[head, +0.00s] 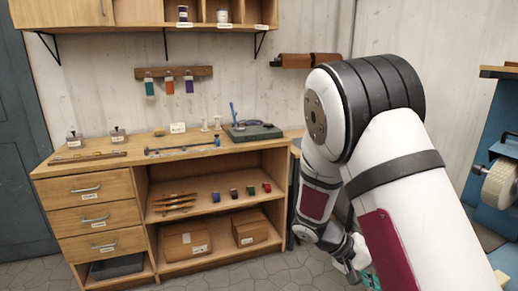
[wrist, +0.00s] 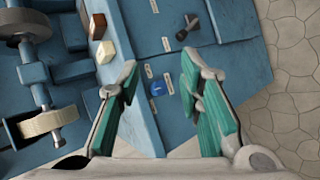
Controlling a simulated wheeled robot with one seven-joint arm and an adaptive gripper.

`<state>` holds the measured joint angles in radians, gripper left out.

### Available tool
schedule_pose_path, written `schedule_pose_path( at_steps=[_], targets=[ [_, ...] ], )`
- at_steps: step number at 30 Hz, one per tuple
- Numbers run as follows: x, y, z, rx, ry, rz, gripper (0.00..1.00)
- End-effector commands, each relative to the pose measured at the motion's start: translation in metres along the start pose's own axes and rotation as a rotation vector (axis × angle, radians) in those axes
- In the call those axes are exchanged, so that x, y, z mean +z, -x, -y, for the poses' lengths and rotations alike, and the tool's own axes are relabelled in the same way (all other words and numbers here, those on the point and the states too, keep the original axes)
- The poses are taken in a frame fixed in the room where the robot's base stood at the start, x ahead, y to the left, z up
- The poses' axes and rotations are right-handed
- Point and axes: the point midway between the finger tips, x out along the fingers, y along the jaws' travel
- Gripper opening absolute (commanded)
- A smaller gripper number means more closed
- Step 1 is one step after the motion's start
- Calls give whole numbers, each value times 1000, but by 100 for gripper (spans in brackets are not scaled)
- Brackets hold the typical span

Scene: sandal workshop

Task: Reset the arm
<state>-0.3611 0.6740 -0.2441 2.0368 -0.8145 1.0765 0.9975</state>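My arm reaches across the right of the head view, bent, with its end pointing down towards the floor. My gripper (wrist: 163,84) is open and empty in the wrist view, its two teal-padded fingers well apart. In the head view it shows only partly at the lower edge, largely behind my own arm. The fingers appear apart from the machine.
The blue machine also shows at the right edge of the head view, with a pale wheel (head: 501,184). A wooden workbench (head: 95,166) with drawers and shelves stands at left, tools on top. A wall cupboard (head: 140,12) hangs above. Tiled floor (wrist: 290,80) lies right of the machine.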

Motion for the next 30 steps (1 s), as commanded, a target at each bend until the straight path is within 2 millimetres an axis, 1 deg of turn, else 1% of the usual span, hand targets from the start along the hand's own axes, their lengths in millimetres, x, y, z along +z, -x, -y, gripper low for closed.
schedule_pose_path(
  at_steps=[1, 3, 9, 15, 24, 30],
  targets=[
    [9, 11, -15, -53, -10, 10, 33],
    [22, 24, -30, -122, -10, 23, 33],
    [63, 58, -71, -319, -6, 30, 33],
    [107, 91, -106, -507, 1, -13, 33],
    [176, 136, -148, -750, 14, -159, 33],
    [220, 161, -167, -873, 22, -303, 33]
  ],
)
